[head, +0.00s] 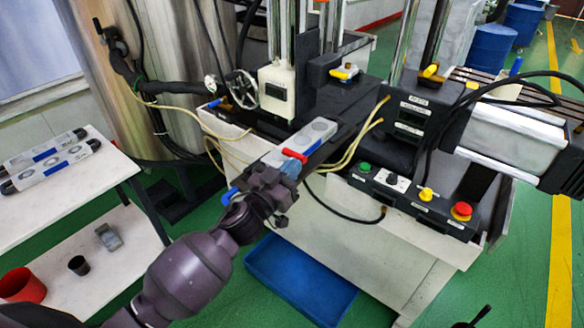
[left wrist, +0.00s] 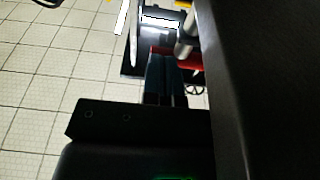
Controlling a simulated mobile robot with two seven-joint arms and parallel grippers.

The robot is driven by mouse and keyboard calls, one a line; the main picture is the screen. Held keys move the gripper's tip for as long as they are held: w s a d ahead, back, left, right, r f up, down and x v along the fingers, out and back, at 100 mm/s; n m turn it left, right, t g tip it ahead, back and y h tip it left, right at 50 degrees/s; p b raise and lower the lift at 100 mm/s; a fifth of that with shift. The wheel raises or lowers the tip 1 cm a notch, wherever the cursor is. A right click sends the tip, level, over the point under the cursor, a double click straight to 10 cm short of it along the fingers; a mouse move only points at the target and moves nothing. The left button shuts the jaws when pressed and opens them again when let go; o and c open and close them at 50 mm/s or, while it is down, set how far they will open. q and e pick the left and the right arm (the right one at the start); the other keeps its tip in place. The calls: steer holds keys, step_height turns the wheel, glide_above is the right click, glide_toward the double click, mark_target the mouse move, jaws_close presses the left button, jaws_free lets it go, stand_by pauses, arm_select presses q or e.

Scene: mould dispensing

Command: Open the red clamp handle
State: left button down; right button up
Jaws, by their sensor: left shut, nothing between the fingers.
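The red clamp handle (head: 294,155) is a short red bar at the near end of a grey mould (head: 315,132) on the machine. My left gripper (head: 284,172) is shut and empty, just in front of and below the handle. In the head view I cannot tell whether it touches the handle. In the left wrist view the closed dark fingers (left wrist: 165,75) show, with a red part (left wrist: 192,63) close to their right. My own dark arm link hides the right side of that view. My right gripper is not in view.
A blue handle (head: 229,196) sticks out left of my gripper. A control box with a red stop button (head: 461,210) stands to the right, and yellowish hoses (head: 352,152) run close by. A white table (head: 72,210) at the left holds other moulds (head: 50,168). A blue bin (head: 300,280) lies below.

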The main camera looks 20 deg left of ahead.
arm_select(q)
steer(key=shift+d+n+y, duration=0.1)
steer(key=shift+n+y, duration=0.2)
steer(key=shift+y, duration=0.2)
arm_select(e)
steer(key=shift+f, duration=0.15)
